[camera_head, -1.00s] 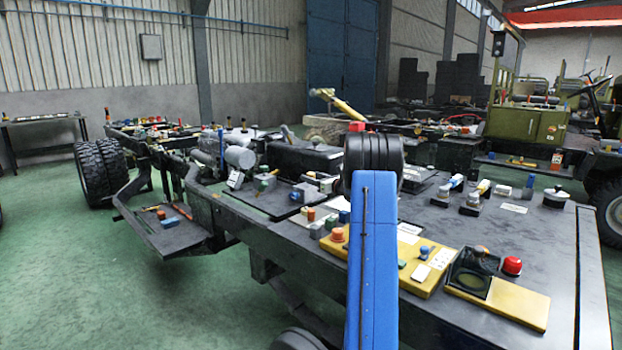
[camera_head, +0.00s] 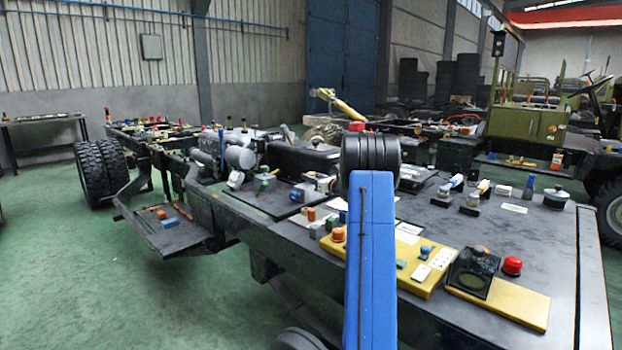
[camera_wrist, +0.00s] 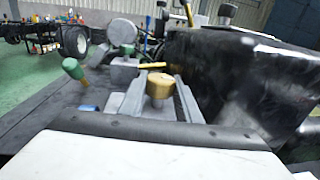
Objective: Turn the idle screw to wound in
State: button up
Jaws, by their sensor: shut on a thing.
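In the wrist view a brass knob (camera_wrist: 160,84), which looks like the idle screw's head, sits between the two grey fingers of my gripper (camera_wrist: 158,97). The fingers are shut on it. A thin yellow bar (camera_wrist: 153,65) shows just beyond the knob, beside a grey block (camera_wrist: 122,70). I cannot tell whether the bar is part of the screw. The screw's lower part is hidden by my fingers. In the head view my blue arm (camera_head: 371,250) and its black joint hide the gripper and the screw.
A large black box (camera_wrist: 235,75) is close on the right. In the head view the dark chassis deck (camera_head: 290,245) carries many small parts, including a yellow board (camera_head: 515,303) and a red knob (camera_head: 512,265).

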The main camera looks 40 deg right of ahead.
jog(key=shift+h, duration=0.3)
jog(key=shift+a+m+g+h, duration=0.1)
jog(key=shift+m+g+h, duration=0.2)
jog(key=shift+m+h, duration=1.1)
jog(key=shift+m+g+h, duration=0.8)
jog(key=shift+m+h, duration=0.4)
jog(key=shift+h, duration=1)
jog(key=shift+m+g+h, duration=0.3)
jog(key=shift+m+h, duration=0.1)
jog(key=shift+h, duration=0.2)
jog(key=o, duration=1.1)
jog(key=shift+c, duration=0.2)
jog(key=v, duration=1.7)
jog(key=shift+s, duration=0.2)
